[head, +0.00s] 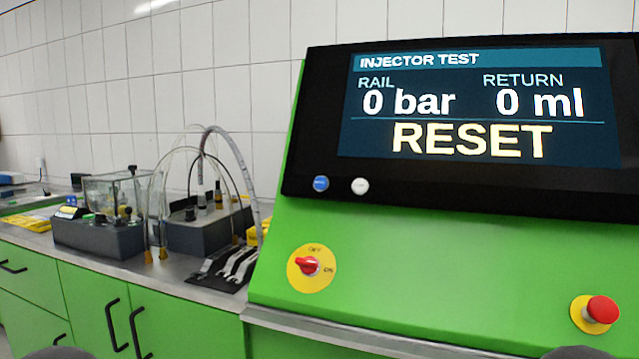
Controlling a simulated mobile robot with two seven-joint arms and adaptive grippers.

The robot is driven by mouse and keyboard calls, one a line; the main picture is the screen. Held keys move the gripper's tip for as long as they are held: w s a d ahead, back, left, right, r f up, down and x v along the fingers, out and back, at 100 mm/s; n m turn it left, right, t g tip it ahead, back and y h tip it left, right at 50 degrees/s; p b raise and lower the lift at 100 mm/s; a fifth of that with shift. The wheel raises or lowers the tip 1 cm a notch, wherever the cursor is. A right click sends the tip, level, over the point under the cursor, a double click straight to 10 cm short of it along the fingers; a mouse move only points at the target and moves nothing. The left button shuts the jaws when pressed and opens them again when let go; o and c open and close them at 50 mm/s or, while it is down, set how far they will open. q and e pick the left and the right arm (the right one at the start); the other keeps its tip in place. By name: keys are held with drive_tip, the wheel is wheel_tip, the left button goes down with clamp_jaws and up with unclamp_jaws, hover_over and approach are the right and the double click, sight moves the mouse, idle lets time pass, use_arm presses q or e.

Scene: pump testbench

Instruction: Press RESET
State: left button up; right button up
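The green test bench carries a black panel (460,195) with a screen (480,105). The screen reads INJECTOR TEST, RAIL 0 bar, RETURN 0 ml, and RESET in large yellow letters. Below the screen at the panel's lower left are a round blue button (321,183) and, just right of it, a round white button (360,186). Any marking on the two buttons is too small to read, so I cannot tell which is the reset button. Nothing touches either button. Neither of my grippers shows; only dark rounded shapes cut the bottom edge.
A red rotary switch (308,265) on a yellow plate marked OFF and ON sits on the green slope. A red mushroom button (602,309) is at the lower right. Left, a steel worktop holds a glass tank (112,193), hoses and wrenches (238,264). The space before the panel is clear.

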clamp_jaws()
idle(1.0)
